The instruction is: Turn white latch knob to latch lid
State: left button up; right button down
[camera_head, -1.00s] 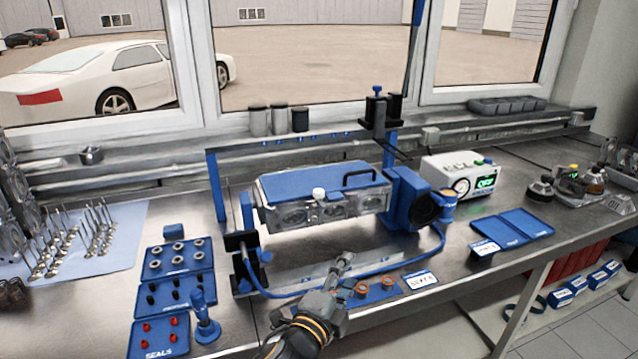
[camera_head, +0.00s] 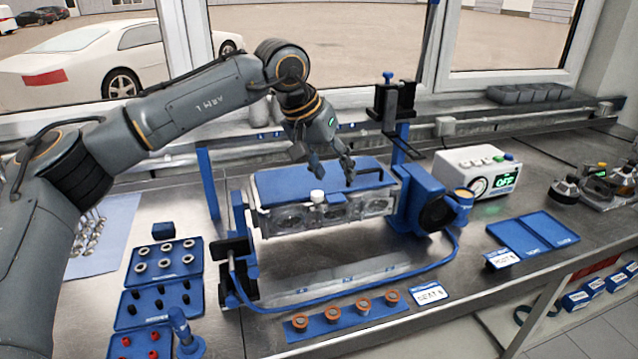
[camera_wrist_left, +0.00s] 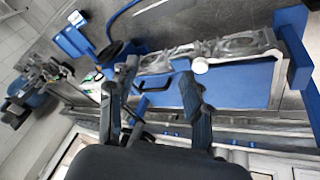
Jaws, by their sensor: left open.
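The blue lid (camera_head: 282,188) lies closed on the clear-sided engine block fixture (camera_head: 300,219). The white latch knob (camera_head: 317,197) stands at the lid's front edge; it also shows in the left wrist view (camera_wrist_left: 200,66). My left gripper (camera_head: 334,178) is open and empty, pointing down over the lid, behind and slightly right of the knob. In the left wrist view its fingers (camera_wrist_left: 160,74) are spread, with the lid's black handle (camera_wrist_left: 160,82) showing between them. In the head view the gripper covers part of the handle. My right gripper is out of view.
A blue motor housing (camera_head: 428,206) adjoins the fixture's right end, with a blue hose curving in front. Parts trays (camera_head: 200,292) stand at left and a strip with copper rings (camera_head: 300,322) in front. A white control box (camera_head: 470,172) stands at right.

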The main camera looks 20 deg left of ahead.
pick_arm(q)
jog(key=a+r+y, duration=0.2)
jog(key=a+r, duration=0.1)
jog(key=a, duration=0.3)
jog(key=p, duration=0.4)
send_near(317, 194)
jog(key=shift+m, duration=0.3)
jog(key=x, duration=0.7)
jog(key=shift+w+f, duration=0.15)
jog(key=shift+f, duration=0.1)
jog(key=shift+w+f+t, duration=0.1)
jog(key=shift+f+t, duration=0.2)
jog(key=shift+f, duration=0.1)
jog(key=shift+c, duration=0.4)
grip_shut()
